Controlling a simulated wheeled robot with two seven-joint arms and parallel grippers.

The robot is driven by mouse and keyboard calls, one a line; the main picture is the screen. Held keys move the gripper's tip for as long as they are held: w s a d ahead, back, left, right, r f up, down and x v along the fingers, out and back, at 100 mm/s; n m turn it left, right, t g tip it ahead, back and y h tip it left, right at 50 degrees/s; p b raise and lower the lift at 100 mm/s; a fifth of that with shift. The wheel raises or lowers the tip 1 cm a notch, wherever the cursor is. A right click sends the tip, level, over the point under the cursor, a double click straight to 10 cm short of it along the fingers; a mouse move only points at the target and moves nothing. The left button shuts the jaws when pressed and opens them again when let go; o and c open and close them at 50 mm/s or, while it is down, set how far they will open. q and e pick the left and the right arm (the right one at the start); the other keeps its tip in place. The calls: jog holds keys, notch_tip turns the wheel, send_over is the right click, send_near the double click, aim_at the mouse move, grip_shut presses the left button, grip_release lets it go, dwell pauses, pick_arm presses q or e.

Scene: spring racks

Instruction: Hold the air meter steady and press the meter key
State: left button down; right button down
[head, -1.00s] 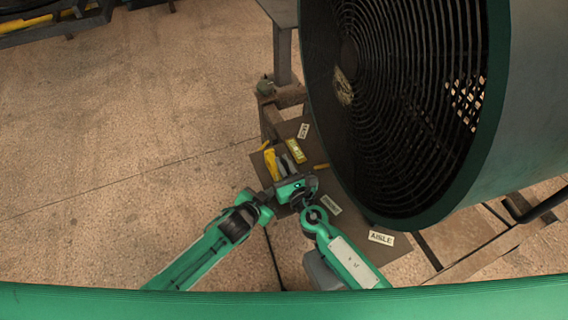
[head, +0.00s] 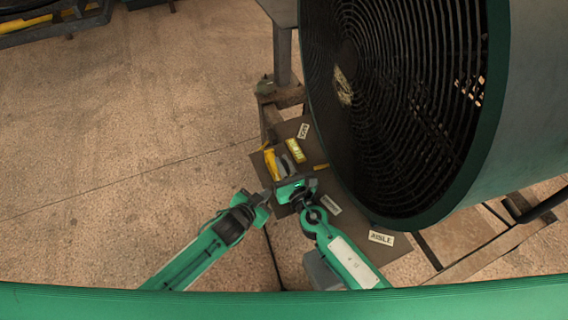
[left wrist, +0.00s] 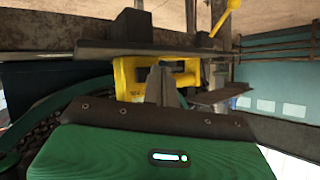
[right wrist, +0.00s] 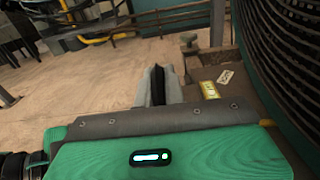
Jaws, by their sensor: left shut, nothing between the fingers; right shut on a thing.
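The air meter looks like the yellow, dark-faced device (head: 271,163) at the left edge of the grey board in the head view. It also shows in the left wrist view (left wrist: 127,82), behind the finger. My right gripper (head: 288,165) is shut on the meter; a dark part shows between its fingers in the right wrist view (right wrist: 158,86). My left gripper (head: 268,195) is shut and empty, just below and left of the right gripper. The meter key cannot be made out, and I cannot tell whether the left fingertips touch anything.
A large green drum with a black coil grille (head: 400,110) stands close on the right. The grey board (head: 325,185) carries a yellow block (head: 295,150) and several white labels, one reading AISLE (head: 381,238). A metal post (head: 283,55) stands behind. Open floor lies left.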

pick_arm(q)
jog(key=a, duration=0.1)
jog(key=s+a, duration=0.1)
jog(key=a, duration=0.1)
jog(key=s+a, duration=0.1)
jog(key=a, duration=0.1)
dwell(0.6)
pick_arm(e)
jog(key=c, duration=1.4)
grip_release()
jog(key=shift+s, duration=0.1)
jog(key=v, duration=1.2)
